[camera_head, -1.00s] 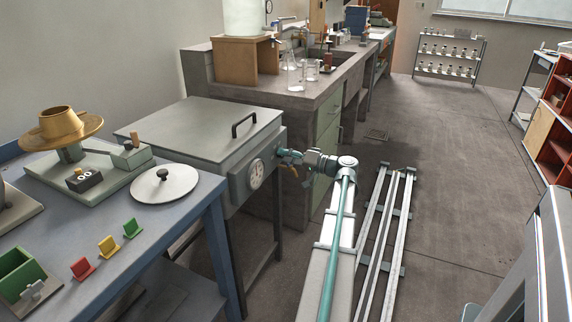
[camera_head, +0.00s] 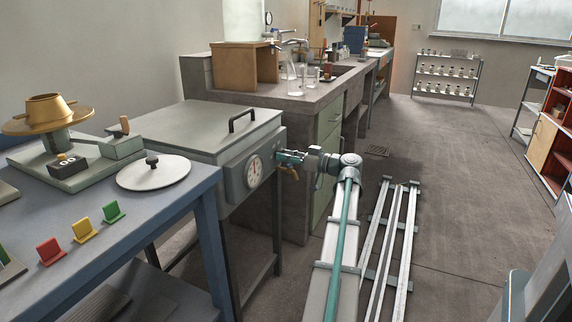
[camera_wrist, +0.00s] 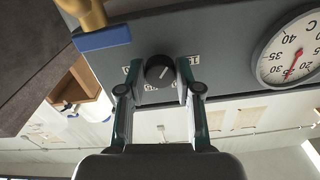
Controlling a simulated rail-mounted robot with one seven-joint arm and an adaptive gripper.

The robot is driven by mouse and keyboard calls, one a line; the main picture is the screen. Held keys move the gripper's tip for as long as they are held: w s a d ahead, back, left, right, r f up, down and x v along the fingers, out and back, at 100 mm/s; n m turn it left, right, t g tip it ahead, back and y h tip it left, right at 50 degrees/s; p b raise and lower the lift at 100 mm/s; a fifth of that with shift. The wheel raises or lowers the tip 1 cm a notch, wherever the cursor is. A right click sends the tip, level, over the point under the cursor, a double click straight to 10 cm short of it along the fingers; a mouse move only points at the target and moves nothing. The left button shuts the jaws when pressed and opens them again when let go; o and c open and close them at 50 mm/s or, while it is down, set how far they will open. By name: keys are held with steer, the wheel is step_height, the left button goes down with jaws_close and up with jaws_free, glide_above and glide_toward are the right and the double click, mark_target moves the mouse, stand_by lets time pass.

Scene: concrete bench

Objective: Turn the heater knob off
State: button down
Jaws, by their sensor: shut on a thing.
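The heater is a grey box (camera_head: 196,131) with a black-handled lid, on a stand. Its front panel (camera_head: 236,178) carries a round temperature dial (camera_head: 254,173), which also shows at the upper right of the wrist view (camera_wrist: 291,50). In the wrist view the black round knob (camera_wrist: 158,69), with a white pointer line, sits on the dark panel between my fingertips. My gripper (camera_wrist: 159,82) is shut on the knob, one finger on each side. In the head view my gripper (camera_head: 287,158) reaches the panel right of the dial and hides the knob. Printed labels beside the knob are partly covered.
A brass tap with a blue handle (camera_wrist: 103,38) sticks out close to my gripper. A concrete bench (camera_head: 300,105) with glassware stands behind.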

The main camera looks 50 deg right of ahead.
steer(key=shift+f+n+b, duration=0.1)
steer(key=shift+n+b, duration=0.4)
steer(key=shift+n, duration=0.1)
steer(key=c, duration=0.8)
jaws_free()
steer(key=v, duration=1.2)
